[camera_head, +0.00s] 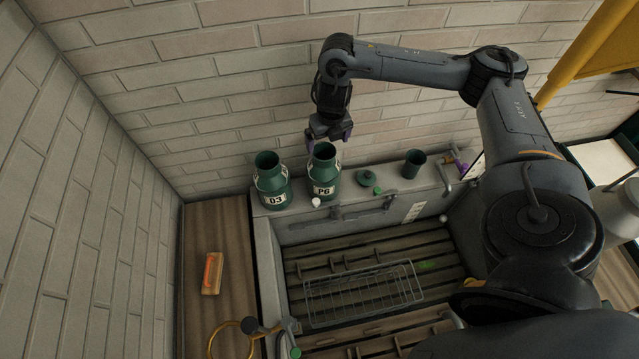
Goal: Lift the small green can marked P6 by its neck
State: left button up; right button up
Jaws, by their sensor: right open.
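The green can marked P6 (324,176) stands upright on the ledge at the back wall, its mouth open at the top and its white label facing me. My right gripper (329,143) is open, pointing down just above the can's mouth. From this view I cannot tell whether its fingers touch the neck. My left gripper is not in view.
A similar green can marked D3 (271,185) stands close on the left. A small white cap (316,201) sits in front of P6. A green lid (367,179) and a dark green cup (414,164) are to the right. A wire rack (364,294) lies in the basin below.

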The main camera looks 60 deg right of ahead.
aim_at(324, 153)
jog(key=shift+w+d+f+b, duration=0.15)
jog(key=shift+f+b, duration=0.35)
jog(key=shift+f, duration=0.55)
jog(key=shift+w+f+b, duration=0.2)
jog(key=shift+f+b, duration=0.3)
jog(key=shift+f, duration=0.5)
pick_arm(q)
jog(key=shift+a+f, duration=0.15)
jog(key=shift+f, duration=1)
pick_arm(e)
jog(key=shift+w+d+f, duration=0.1)
jog(key=shift+w+f, duration=0.05)
jog(key=shift+f, duration=0.7)
jog(key=shift+w+d+f, duration=0.1)
jog(key=shift+w+f, duration=0.05)
jog(key=shift+f, duration=0.7)
jog(key=shift+c, duration=0.2)
jog(key=c, duration=1.2)
jog(key=shift+a, duration=0.1)
grip_shut()
